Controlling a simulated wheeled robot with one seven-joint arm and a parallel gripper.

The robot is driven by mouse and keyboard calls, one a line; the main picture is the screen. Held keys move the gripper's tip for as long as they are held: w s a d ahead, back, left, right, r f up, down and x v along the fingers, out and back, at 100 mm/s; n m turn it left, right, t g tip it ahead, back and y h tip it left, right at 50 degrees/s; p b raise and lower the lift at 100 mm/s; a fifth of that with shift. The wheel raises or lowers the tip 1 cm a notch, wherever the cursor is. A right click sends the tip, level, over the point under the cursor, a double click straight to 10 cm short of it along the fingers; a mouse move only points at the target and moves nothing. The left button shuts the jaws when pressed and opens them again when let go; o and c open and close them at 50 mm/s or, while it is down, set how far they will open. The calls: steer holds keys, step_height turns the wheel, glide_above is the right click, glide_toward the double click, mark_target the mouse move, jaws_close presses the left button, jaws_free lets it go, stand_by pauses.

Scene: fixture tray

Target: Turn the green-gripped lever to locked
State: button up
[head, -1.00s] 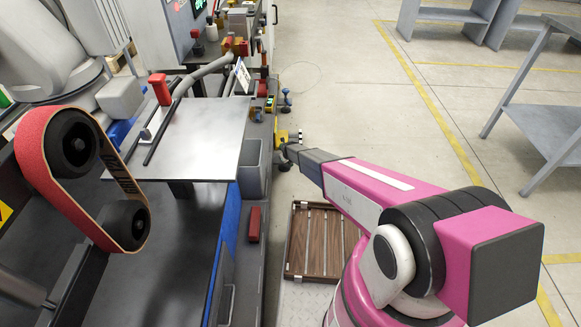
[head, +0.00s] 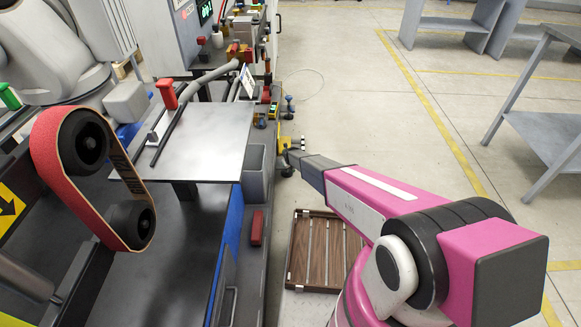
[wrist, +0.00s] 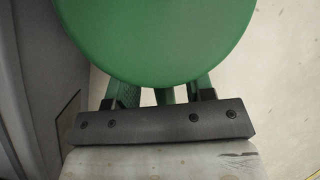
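A large, smooth green round shape (wrist: 155,35) fills the upper middle of the wrist view, very close to the camera. It looks like the lever's green grip, but the lever's arm and its locked mark cannot be made out. My gripper (wrist: 163,96) is below it in that view, with its two fingers apart at their bases and narrow green parts between and beside them. The round shape hides the fingertips, so I cannot tell whether they touch or hold anything. In the head view, my pink arm reaches toward the bench's right side, where the gripper is not clearly visible.
A grey plate (head: 205,140) with a red-handled part (head: 167,93) sits on the bench. A belt sander (head: 60,165) stands at left. A wooden pallet (head: 318,250) lies on the floor by my arm. Grey tables (head: 545,130) stand at right, with open floor between.

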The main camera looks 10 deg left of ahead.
steer(key=v, duration=1)
steer(key=shift+r, duration=0.4)
steer(key=shift+s+d, duration=0.1)
